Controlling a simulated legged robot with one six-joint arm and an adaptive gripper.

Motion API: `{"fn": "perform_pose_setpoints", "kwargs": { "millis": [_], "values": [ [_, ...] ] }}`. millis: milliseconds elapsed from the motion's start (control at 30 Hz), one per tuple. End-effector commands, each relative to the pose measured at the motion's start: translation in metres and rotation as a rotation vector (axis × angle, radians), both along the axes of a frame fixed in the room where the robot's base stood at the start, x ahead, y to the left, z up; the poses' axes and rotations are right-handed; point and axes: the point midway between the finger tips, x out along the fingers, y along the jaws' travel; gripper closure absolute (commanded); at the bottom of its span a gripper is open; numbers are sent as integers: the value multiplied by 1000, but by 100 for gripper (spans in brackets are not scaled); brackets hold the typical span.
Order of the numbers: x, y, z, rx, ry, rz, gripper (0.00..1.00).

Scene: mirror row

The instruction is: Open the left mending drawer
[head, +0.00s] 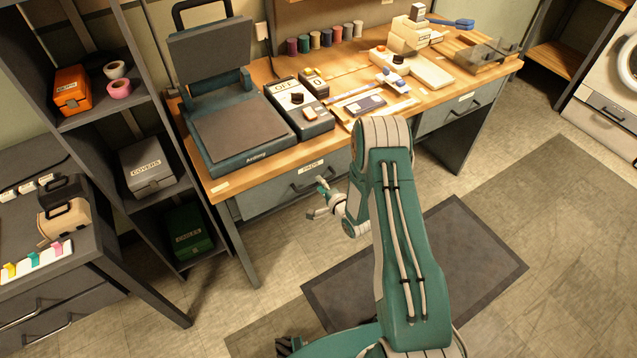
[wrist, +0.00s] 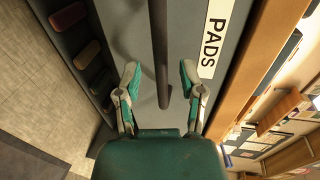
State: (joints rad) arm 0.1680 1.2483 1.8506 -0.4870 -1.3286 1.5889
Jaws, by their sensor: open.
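The left drawer (head: 270,201) is a grey front under the wooden bench top, with a white PADS label (head: 311,166) and a dark bar handle (head: 308,183). It looks closed in the head view. In the wrist view the label (wrist: 211,45) and the dark handle (wrist: 159,45) run up the picture. My gripper (head: 319,201) is in front of this drawer. In the wrist view my gripper (wrist: 159,76) is open, with one fingertip on each side of the handle in the picture. I cannot tell whether either finger touches it.
A second drawer (head: 440,115) is at the bench's right. A teal press (head: 235,125) and a control box (head: 298,108) stand on the bench. A dark shelf unit (head: 125,107) stands to the left. Open floor with a dark mat (head: 460,240) lies in front.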

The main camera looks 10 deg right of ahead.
Motion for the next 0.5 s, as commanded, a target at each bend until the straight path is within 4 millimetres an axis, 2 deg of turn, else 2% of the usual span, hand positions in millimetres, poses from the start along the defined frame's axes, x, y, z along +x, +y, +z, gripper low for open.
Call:
{"fn": "perform_pose_setpoints", "kwargs": {
  "millis": [200,433,467,500],
  "values": [
    [15,5,-3,1,0,1,49],
    [15,5,-3,1,0,0,49],
    [15,5,-3,1,0,0,58],
    [15,5,-3,1,1,0,76]
  ]
}}
